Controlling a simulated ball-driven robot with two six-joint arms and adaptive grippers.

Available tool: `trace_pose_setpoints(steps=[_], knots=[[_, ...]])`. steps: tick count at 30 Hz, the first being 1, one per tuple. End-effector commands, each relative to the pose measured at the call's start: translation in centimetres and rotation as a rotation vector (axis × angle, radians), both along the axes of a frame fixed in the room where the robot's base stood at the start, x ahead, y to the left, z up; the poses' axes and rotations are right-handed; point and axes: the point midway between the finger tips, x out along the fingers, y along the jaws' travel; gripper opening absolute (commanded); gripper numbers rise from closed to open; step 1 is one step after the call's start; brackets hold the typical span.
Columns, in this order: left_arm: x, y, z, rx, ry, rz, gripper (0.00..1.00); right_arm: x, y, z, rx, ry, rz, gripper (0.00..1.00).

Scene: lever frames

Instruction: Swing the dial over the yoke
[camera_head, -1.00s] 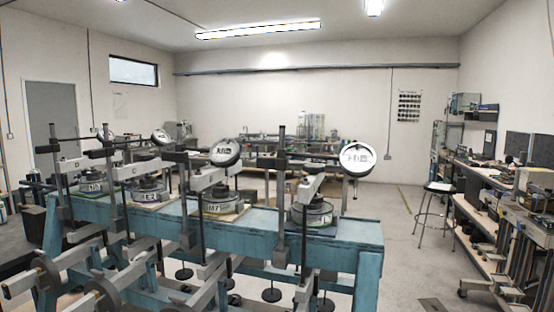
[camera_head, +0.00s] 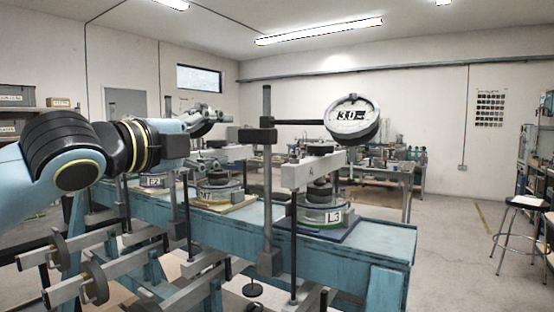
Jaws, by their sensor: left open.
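The nearest dial (camera_head: 352,117), round with a white face, sits on a dark horizontal arm (camera_head: 299,123) from an upright post. It hangs to the right of and above the grey yoke beam (camera_head: 313,170), which stands over a round cell labelled L3 (camera_head: 322,213). My left arm reaches in from the left, and my left gripper (camera_head: 210,115) is open beside the second frame's post, above the cell labelled M7 (camera_head: 217,192). The gripper overlaps where that frame's dial showed; I cannot tell whether they touch. My right gripper is out of view.
The blue bench (camera_head: 375,240) carries several lever frames in a row. Weighted levers (camera_head: 95,285) jut out at its front left. A stool (camera_head: 520,225) stands at the right, with clear floor between it and the bench.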

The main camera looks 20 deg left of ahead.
Motion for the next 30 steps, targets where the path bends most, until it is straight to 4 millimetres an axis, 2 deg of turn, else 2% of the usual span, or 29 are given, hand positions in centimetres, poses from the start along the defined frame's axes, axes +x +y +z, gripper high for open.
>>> trace_pose_setpoints(steps=[2, 8, 11, 21, 25, 30], knots=[[0.4, 0.3, -0.1, 0.010, -0.007, 0.006, 0.52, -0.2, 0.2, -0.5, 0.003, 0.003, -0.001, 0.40], [1.9, 0.3, 0.3, 0.001, -0.010, 0.011, 0.52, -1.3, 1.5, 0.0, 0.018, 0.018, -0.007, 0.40], [3.1, -0.1, 0.4, -0.004, -0.011, 0.006, 0.52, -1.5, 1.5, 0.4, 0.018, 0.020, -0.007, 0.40], [9.3, -0.9, 0.3, 0.001, -0.008, 0.007, 0.52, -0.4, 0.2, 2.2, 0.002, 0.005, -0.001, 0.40], [10.5, -1.1, 0.1, 0.003, -0.007, 0.006, 0.52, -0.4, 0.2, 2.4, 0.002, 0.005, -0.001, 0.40], [11.0, -1.2, 0.0, 0.006, -0.007, 0.006, 0.52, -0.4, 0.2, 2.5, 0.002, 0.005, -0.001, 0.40]])
